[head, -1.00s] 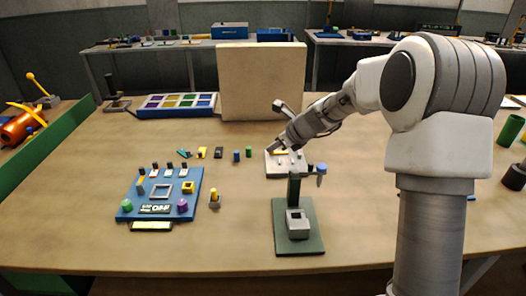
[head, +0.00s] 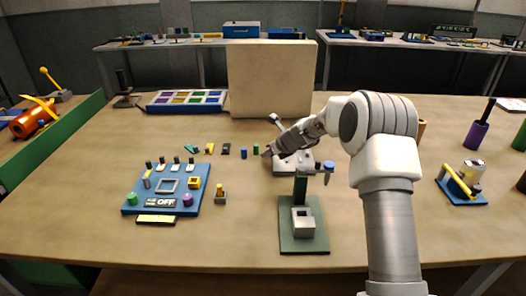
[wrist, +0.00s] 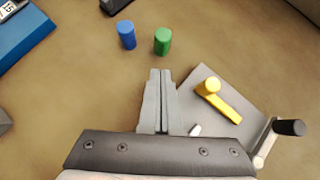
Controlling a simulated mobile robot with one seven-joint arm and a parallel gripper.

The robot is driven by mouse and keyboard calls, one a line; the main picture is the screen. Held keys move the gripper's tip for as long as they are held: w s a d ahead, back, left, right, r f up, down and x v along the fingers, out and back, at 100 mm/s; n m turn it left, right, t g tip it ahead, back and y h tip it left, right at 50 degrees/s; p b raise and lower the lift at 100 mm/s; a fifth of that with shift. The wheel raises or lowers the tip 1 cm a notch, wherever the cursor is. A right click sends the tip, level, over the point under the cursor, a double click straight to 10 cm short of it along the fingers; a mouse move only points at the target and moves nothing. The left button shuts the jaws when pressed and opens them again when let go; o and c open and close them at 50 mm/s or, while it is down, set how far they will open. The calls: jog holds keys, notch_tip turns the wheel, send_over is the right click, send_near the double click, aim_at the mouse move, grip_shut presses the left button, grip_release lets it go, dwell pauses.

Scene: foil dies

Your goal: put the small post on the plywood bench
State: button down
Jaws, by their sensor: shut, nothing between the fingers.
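Two short upright cylinders, one blue (head: 243,153) and one green (head: 256,149), stand apart on the tan bench (head: 90,225). I cannot tell which thing is the small post. The wrist view shows the blue cylinder (wrist: 127,35) and the green cylinder (wrist: 162,41) just beyond my fingertips. My gripper (head: 267,154) is shut and empty, its tips close to the green cylinder and not touching it in the wrist view (wrist: 160,72). A grey plate (wrist: 218,125) beside the fingers carries a yellow-handled part (wrist: 220,100) and a dark-knobbed lever (wrist: 287,127).
A dark green stand (head: 303,240) is at front centre. A blue panel (head: 150,195) with blocks and knobs lies to the left. A beige upright board (head: 270,80) and a compartment tray (head: 185,100) are behind.

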aim_at(258, 148)
jog(key=shift+w+a, duration=0.75)
jog(key=shift+w, duration=0.15)
jog(key=shift+r, duration=0.1)
jog(key=shift+w+a+r+p, duration=0.25)
jog(key=shift+w+a+p, duration=0.25)
jog(key=shift+p, duration=0.55)
jog(key=w+a+p, duration=0.1)
jog(key=p, duration=0.1)
jog(key=w+a+p, duration=0.1)
jog(key=w+p, duration=0.1)
jog(key=shift+w+f, duration=0.1)
jog(key=shift+w, duration=0.05)
jog(key=shift+w+a+f+p, duration=0.2)
jog(key=shift+w+a+p, duration=0.5)
jog(key=shift+w+a, duration=0.1)
jog(key=shift+d, duration=0.1)
